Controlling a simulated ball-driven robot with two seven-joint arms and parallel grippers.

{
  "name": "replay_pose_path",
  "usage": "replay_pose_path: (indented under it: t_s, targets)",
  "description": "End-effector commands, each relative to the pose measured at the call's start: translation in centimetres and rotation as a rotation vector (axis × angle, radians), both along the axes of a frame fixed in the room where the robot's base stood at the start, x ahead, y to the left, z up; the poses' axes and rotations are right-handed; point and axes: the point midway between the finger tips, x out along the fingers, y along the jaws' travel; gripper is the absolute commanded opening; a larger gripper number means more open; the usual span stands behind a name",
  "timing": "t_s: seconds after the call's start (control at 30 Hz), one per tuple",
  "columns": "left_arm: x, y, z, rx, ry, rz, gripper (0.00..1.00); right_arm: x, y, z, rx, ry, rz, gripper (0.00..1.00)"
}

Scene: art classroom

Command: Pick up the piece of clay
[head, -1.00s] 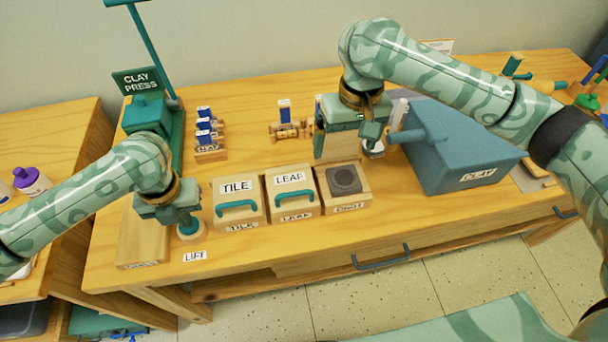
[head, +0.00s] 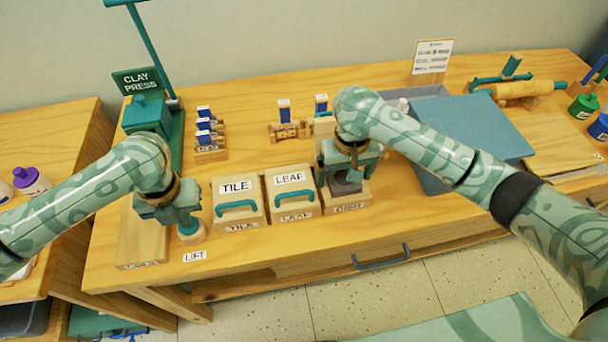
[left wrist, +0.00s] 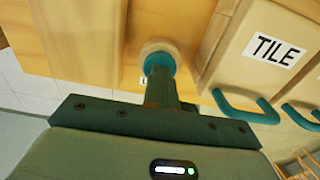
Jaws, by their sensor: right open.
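The piece of clay (head: 345,187), a dark grey lump, sits on top of a small wooden box (head: 350,208) with a front label, right of the LEAF box. My right gripper (head: 346,178) is open directly above it and hides most of it; I cannot tell whether the fingers touch it. My left gripper (head: 186,217) is at a teal knob (head: 190,232) on a round wooden base beside the LIFT label. The knob also shows in the left wrist view (left wrist: 159,62), right at the fingertips. Whether the fingers grip it is unclear.
The TILE box (head: 237,204) and LEAF box (head: 292,196), with teal handles, stand between my grippers. The clay press (head: 147,115) stands at the back left, near small wooden racks (head: 210,152).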

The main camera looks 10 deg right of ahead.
Motion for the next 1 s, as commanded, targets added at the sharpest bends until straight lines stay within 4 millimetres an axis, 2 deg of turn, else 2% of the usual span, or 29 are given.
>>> replay_pose_path:
  t_s: [0.13,0.17,0.33,0.67,0.77,1.0]
  targets:
    - [0.0,0.1,-0.1,0.002,0.002,0.001,0.00,0.0,0.0,0.0,0.000,0.000,0.000,0.89]
    - [0.0,0.1,-0.1,0.002,0.002,0.001,0.00,0.0,0.0,0.0,0.000,0.000,0.000,0.84]
    - [0.0,0.1,-0.1,0.002,0.002,0.001,0.00,0.0,0.0,0.0,0.000,-0.001,0.000,0.37]
    - [0.0,0.1,-0.1,0.002,0.001,0.001,0.00,0.1,0.0,0.6,0.000,-0.004,0.001,0.37]
    - [0.0,0.1,-0.1,0.002,0.001,0.001,0.00,0.2,0.0,2.2,0.000,-0.007,0.003,0.37]
    - [0.0,0.1,-0.1,0.002,0.001,0.001,0.00,0.2,0.0,7.6,-0.002,-0.008,0.002,0.37]
